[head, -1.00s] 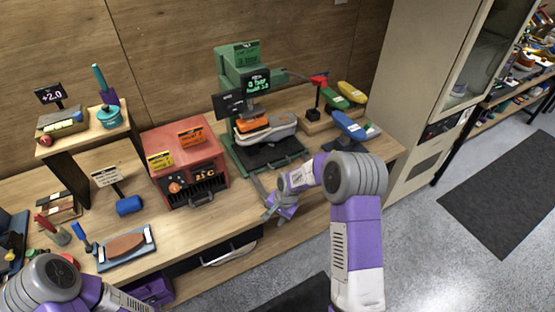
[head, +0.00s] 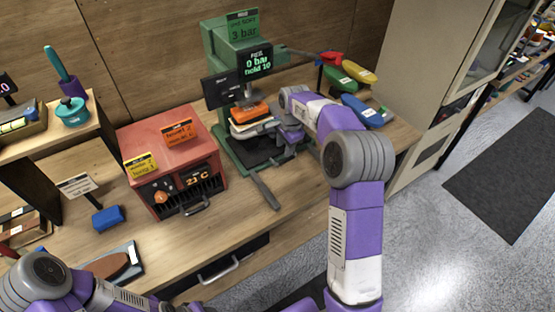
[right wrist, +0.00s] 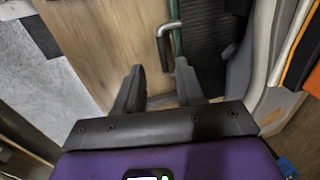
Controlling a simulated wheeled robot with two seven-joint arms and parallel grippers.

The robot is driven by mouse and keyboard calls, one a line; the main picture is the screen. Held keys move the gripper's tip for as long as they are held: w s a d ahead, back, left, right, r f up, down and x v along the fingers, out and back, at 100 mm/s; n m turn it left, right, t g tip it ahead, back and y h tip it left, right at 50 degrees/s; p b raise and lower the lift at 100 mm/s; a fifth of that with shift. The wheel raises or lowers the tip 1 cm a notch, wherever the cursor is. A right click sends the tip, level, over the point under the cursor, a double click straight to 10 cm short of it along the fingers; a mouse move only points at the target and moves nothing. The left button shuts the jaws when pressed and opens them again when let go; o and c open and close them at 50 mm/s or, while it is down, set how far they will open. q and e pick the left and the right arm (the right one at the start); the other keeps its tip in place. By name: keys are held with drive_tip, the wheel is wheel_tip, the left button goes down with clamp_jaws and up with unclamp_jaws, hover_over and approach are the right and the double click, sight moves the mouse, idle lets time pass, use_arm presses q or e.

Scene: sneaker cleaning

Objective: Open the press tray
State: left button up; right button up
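The green press (head: 229,50) stands at the back of the workbench, its display reading 0 bar. Its dark tray (head: 240,150) lies at the base, under a shoe with an orange piece on top (head: 250,112). A grey bar (head: 264,191) sticks out from the base toward the front. My right gripper (head: 288,142) is at the right side of the press, beside the shoe. In the right wrist view the right gripper (right wrist: 160,66) is open, and a grey bent handle (right wrist: 166,48) shows just ahead of and between its fingertips. Contact cannot be told. My left gripper is out of view.
A red heater box (head: 172,160) stands left of the press. Coloured shoe forms (head: 358,75) sit on a stand to the right, near the tall cabinet (head: 425,60). The bench front right of the grey bar is fairly clear.

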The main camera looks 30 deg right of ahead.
sight(281, 162)
drive_tip(key=shift+w+f+b, duration=0.25)
drive_tip(key=shift+f+b, duration=0.05)
drive_tip(key=shift+f, duration=1.05)
drive_tip(key=shift+w+f+b, duration=0.3)
drive_tip(key=shift+f, duration=1)
drive_tip(key=shift+w+f+b, duration=0.25)
drive_tip(key=shift+f+b, duration=0.05)
drive_tip(key=shift+f, duration=1.05)
drive_tip(key=shift+c, duration=0.3)
clamp_jaws()
drive_tip(key=shift+a, duration=0.1)
